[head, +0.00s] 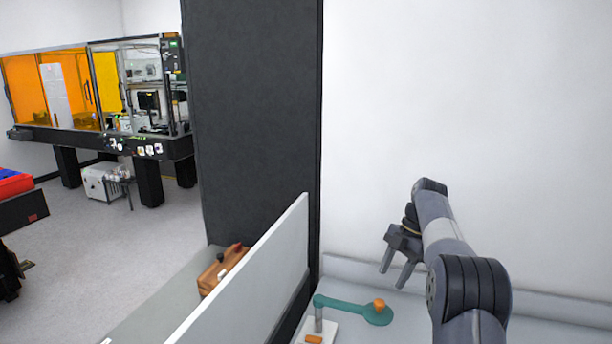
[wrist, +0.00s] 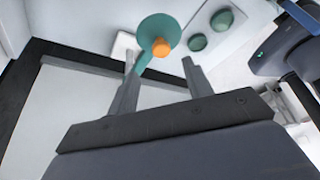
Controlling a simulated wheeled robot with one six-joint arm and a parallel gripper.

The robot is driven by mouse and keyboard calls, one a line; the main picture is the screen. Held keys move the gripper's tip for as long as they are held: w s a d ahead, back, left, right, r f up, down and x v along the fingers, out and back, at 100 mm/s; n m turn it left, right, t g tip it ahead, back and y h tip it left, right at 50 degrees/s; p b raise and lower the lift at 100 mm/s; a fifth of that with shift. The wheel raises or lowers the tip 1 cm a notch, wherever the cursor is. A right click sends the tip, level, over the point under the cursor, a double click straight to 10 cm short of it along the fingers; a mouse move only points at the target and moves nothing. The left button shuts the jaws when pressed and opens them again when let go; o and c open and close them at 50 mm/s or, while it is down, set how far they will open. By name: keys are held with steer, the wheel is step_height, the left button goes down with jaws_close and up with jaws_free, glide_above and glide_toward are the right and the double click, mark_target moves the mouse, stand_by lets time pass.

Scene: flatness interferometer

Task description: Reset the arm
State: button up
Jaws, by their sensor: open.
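My gripper (head: 395,272) is at the end of my arm, on the right side of the head view. Its two fingers point down and stand apart, with nothing between them. It is above the pale counter, a little above and to the right of a teal lever (head: 350,306) with an orange knob (head: 380,304). In the wrist view, my gripper (wrist: 160,75) is open, and the teal lever's round end (wrist: 158,32) with the orange knob (wrist: 161,47) shows beyond the fingertips. I see no contact between them.
A white partition (head: 245,270) stands left of the lever, with a brown box (head: 222,268) behind it. A dark column (head: 255,120) rises at the back. Two green discs (wrist: 209,31) on a pale plate show in the wrist view. An optical table (head: 100,143) stands far left.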

mark_target(380, 302)
steer(key=x, duration=0.7)
steer(key=shift+s+a+f, duration=0.1)
steer(key=shift+s+f, duration=0.1)
steer(key=shift+s+a+r+m+t+b, duration=0.1)
steer(key=shift+s+a+m+t+b, duration=0.05)
steer(key=shift+s+m+b, duration=0.3)
steer(key=shift+s+a+r+m+t+b, duration=0.1)
steer(key=shift+s+a+m+t+b, duration=0.05)
steer(key=shift+s+m+b, duration=0.3)
steer(key=shift+w, duration=0.1)
steer(key=shift+a+f, duration=0.1)
